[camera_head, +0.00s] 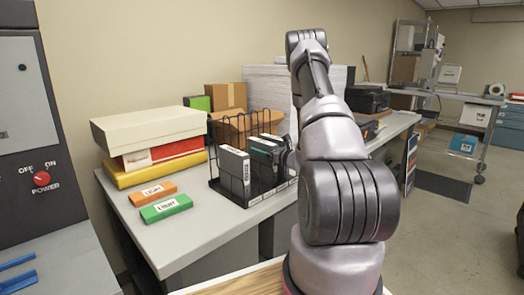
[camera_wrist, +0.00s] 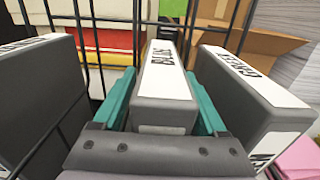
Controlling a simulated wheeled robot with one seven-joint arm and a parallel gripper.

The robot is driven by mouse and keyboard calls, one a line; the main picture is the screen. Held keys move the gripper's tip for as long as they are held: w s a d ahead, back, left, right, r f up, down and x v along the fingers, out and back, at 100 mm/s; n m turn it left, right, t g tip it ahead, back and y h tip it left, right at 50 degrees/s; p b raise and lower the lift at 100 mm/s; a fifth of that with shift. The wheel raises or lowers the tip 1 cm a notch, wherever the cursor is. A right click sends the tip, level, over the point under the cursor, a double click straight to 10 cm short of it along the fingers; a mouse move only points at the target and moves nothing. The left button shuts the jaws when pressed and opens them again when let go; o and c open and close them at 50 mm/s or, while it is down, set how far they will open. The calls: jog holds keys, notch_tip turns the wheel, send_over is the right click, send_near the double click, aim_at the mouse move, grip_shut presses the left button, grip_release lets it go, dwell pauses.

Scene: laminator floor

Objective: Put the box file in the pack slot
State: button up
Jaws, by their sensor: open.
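A black wire rack (camera_head: 213,170) on the grey table holds several dark grey box files with white label strips. One box file (camera_head: 235,178) stands at its left. In the wrist view, a middle box file (camera_wrist: 164,108) with a lettered white top stands between the teal fingers of my gripper (camera_wrist: 158,82). The fingers are open, one along each side; whether they touch it I cannot tell. Another box file (camera_wrist: 245,95) stands close on the right, and one (camera_wrist: 38,95) stands on the left beyond a gap. I cannot tell which place is the pack slot.
Stacked flat boxes (camera_head: 150,130) are on the left, cardboard boxes (camera_head: 226,97) and white paper stacks (camera_head: 268,83) behind. Rack wires rise close around the files.

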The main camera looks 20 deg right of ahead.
jog(key=v, duration=1.2)
jog(key=shift+r, duration=0.1)
